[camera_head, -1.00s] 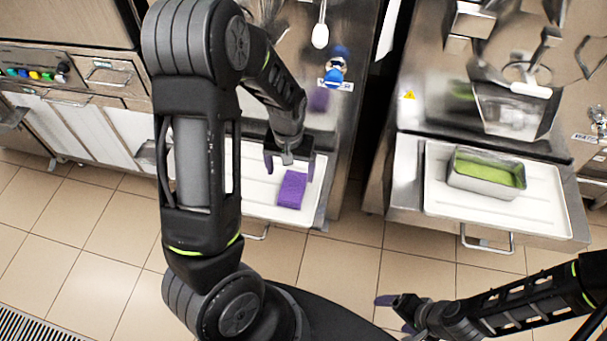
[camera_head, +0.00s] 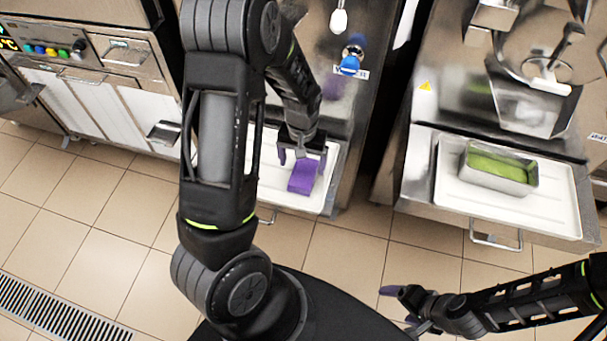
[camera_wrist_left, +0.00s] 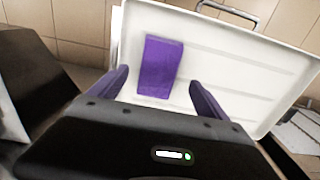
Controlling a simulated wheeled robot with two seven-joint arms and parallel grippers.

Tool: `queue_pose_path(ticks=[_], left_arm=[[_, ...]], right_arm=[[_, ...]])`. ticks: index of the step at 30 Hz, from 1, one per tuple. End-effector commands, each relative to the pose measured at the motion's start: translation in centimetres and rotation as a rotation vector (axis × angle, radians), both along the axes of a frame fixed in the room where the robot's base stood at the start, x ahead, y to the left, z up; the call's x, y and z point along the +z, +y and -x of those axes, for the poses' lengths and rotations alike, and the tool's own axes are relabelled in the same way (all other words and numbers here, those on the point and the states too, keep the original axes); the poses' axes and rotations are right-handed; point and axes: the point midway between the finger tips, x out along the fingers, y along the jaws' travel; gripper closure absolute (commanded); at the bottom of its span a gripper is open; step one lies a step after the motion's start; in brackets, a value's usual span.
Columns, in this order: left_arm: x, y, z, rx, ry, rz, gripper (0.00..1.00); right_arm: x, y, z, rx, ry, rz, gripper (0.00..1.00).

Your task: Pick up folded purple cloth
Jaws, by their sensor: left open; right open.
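The folded purple cloth (camera_head: 302,176) lies flat on a white tray (camera_head: 268,196) in the head view. It also shows in the left wrist view (camera_wrist_left: 160,66), lying on the white tray (camera_wrist_left: 225,60), ahead of the fingertips and between their lines. My left gripper (camera_head: 302,160) is open just above the tray, at the cloth's far end in the head view. Its two purple fingers show apart and empty in the left wrist view (camera_wrist_left: 158,78). My right gripper (camera_head: 396,305) is open and empty at the lower right, over the floor, away from the trays.
A metal pan with green contents (camera_head: 500,168) stands on a second white tray (camera_head: 555,205) at the right. Freezer machines (camera_head: 440,90) rise behind both trays. Tiled floor (camera_head: 340,250) lies open in front. A floor drain (camera_head: 60,312) is at lower left.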

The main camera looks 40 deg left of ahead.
Motion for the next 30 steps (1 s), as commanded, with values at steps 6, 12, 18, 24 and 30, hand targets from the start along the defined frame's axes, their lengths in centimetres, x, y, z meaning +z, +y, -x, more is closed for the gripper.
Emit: queue_pose_path(ticks=[6,12,18,24,30], left_arm=[[-2.8,-0.3,0.0,0.0,0.005,0.001,0.13],[-4.9,-0.3,0.0,0.001,0.002,0.001,0.13],[-5.0,-0.3,-0.1,0.0,0.0,0.0,0.13],[-4.9,-0.3,-0.1,0.0,0.001,0.0,0.13],[-4.9,-0.3,-0.1,0.0,0.001,0.0,0.13]], right_arm=[[0.4,0.0,0.0,0.0,0.0,0.0,0.17],[0.4,0.0,0.0,0.0,0.0,0.0,0.17],[0.4,0.0,0.0,0.0,0.0,0.0,0.17],[0.4,0.0,0.0,0.0,0.0,0.0,0.17],[0.4,0.0,0.0,0.0,0.0,0.0,0.17]])
